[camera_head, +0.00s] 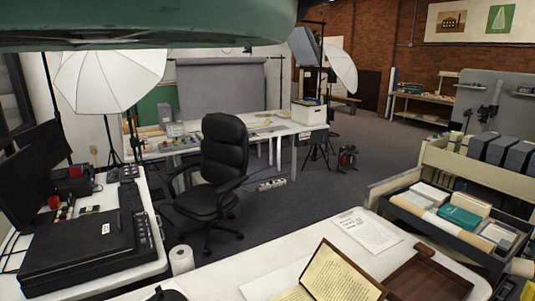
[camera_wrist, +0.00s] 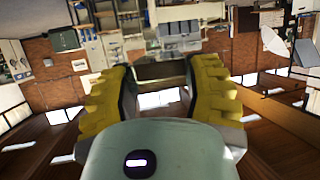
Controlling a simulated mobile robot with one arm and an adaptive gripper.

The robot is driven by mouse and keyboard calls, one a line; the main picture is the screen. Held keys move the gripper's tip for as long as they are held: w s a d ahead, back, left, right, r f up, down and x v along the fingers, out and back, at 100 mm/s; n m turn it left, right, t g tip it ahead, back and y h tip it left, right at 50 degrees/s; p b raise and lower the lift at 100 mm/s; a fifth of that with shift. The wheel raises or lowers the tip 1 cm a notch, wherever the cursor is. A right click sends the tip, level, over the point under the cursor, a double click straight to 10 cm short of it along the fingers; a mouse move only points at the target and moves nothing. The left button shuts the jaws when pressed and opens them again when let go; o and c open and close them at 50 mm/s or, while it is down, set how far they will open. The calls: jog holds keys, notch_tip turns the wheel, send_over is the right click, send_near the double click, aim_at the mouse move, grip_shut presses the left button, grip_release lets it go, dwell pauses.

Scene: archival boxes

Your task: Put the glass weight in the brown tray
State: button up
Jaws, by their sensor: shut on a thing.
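The brown tray (camera_head: 432,277) lies at the near right of the white table in the head view, partly cut off by the bottom edge. Its visible floor looks bare. My gripper (camera_wrist: 160,78) fills the middle of the wrist view, with a yellow ribbed finger on each side. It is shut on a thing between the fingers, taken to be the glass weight. The weight's outline is hard to make out against the room behind. My gripper does not show in the head view, and no glass weight can be made out on the table there.
An open book (camera_head: 335,272) lies left of the tray. A printed sheet (camera_head: 367,231) lies behind them. A cart (camera_head: 430,222) with boxes and a teal book stands to the right. A black office chair (camera_head: 217,170) stands beyond the table. Bare white tabletop shows around the sheet.

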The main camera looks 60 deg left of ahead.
jog(key=s+r+n+y+p, duration=0.2)
jog(key=r+p, duration=1.1)
jog(key=r, duration=0.1)
jog(key=s+r+n+g+y+p, duration=0.1)
jog(key=r+n+y+p, duration=0.1)
jog(key=r+p, duration=1)
jog(key=shift+s+r+y+p, duration=0.35)
jog(key=shift+r+y, duration=0.05)
jog(key=shift+r, duration=0.55)
jog(key=shift+f, duration=0.1)
